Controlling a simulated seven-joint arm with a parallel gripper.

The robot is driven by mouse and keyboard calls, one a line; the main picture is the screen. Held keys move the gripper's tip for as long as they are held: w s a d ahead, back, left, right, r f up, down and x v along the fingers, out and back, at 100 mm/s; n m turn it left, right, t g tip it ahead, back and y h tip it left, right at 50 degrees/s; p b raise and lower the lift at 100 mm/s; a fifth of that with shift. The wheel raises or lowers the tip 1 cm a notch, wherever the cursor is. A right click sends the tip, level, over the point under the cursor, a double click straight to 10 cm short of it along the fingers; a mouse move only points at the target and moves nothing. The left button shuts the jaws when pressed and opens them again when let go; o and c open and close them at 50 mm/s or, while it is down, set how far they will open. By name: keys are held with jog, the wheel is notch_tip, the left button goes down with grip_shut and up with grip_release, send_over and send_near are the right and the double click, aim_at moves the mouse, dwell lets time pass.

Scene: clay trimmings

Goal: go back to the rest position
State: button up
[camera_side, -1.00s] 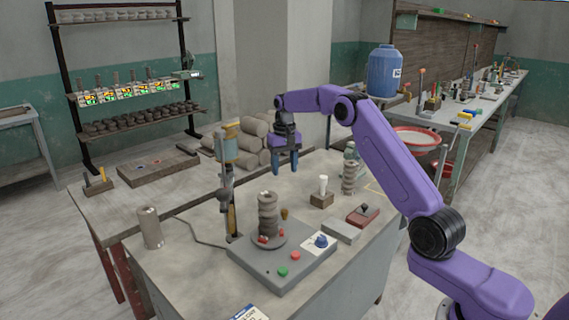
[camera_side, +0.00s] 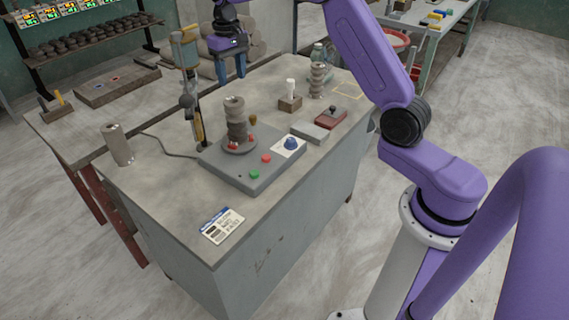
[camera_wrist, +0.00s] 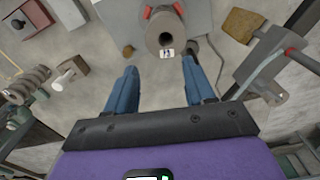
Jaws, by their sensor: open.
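My gripper (camera_side: 229,72) is above the work table in the side view, blue fingers pointing down, behind the ridged clay column (camera_side: 236,125). The column stands upright on a round plate on the grey control box (camera_side: 262,172). In the wrist view my gripper (camera_wrist: 160,82) has its two fingers wide apart with nothing between them. A hollow grey cylinder (camera_wrist: 166,38) with red parts beside it shows beyond the fingertips there. The gripper appears clear of everything. My upper wrist is cut off by the top edge of the side view.
A post with a tan-topped tool (camera_side: 188,95) stands left of the column. A white peg in a wooden block (camera_side: 290,104), a second ridged column (camera_side: 317,82) and a red box (camera_side: 331,118) stand to the right. A plain cylinder (camera_side: 117,146) is left; the front tabletop is mostly bare.

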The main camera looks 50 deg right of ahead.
jog(key=s+a+r+n, duration=0.1)
jog(key=s+a+n, duration=0.3)
jog(key=s+a, duration=0.5)
jog(key=s+a+r+n, duration=0.25)
jog(key=s+a, duration=0.25)
jog(key=s, duration=0.7)
jog(key=s+d+f+n, duration=0.2)
jog(key=s+n, duration=0.2)
jog(key=s, duration=0.7)
jog(key=s+d+f+n, duration=0.2)
jog(key=s+n, duration=0.2)
jog(key=s, duration=0.7)
jog(key=shift+s+d+f, duration=0.15)
jog(key=shift+d+f, duration=0.05)
